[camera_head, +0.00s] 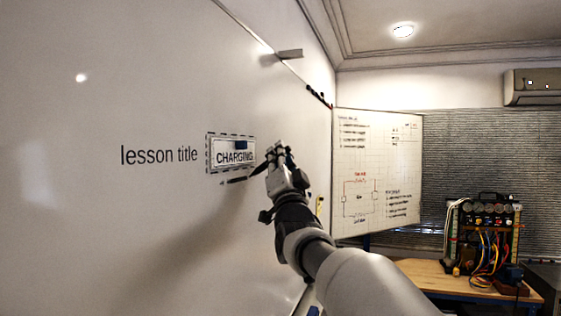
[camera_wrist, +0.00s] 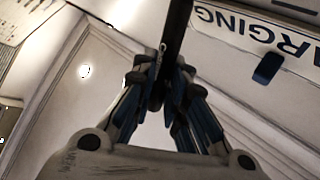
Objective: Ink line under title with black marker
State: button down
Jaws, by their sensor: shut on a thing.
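My gripper (camera_head: 277,152) is beside the whiteboard, just right of the title card reading "CHARGING" (camera_head: 232,164). It is shut on a dark, slim black marker (camera_head: 261,168), whose end points down and left toward the board. In the wrist view, the marker (camera_wrist: 177,30) runs up between the fingertips (camera_wrist: 162,85). A short dark stroke (camera_head: 235,180) shows under the card; I cannot tell whether it is ink or shadow. Whether the marker tip touches the board is also unclear. The card also shows upside down in the wrist view (camera_wrist: 260,32).
The whiteboard (camera_head: 120,235) fills the left, with "lesson title" (camera_head: 159,155) printed left of the card. A small blue piece (camera_head: 240,145) sits at the card's top. A second board (camera_head: 376,175) and a bench with a wired rig (camera_head: 487,235) stand to the right.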

jog(key=s+a+b, duration=0.5)
jog(key=s+b, duration=0.5)
jog(key=s, duration=0.3)
jog(key=shift+s, duration=0.3)
dwell(0.6)
jog(key=s+d+b, duration=0.2)
jog(key=d+b, duration=0.2)
jog(key=d, duration=0.1)
jog(key=shift+d+b, duration=0.35)
dwell(0.4)
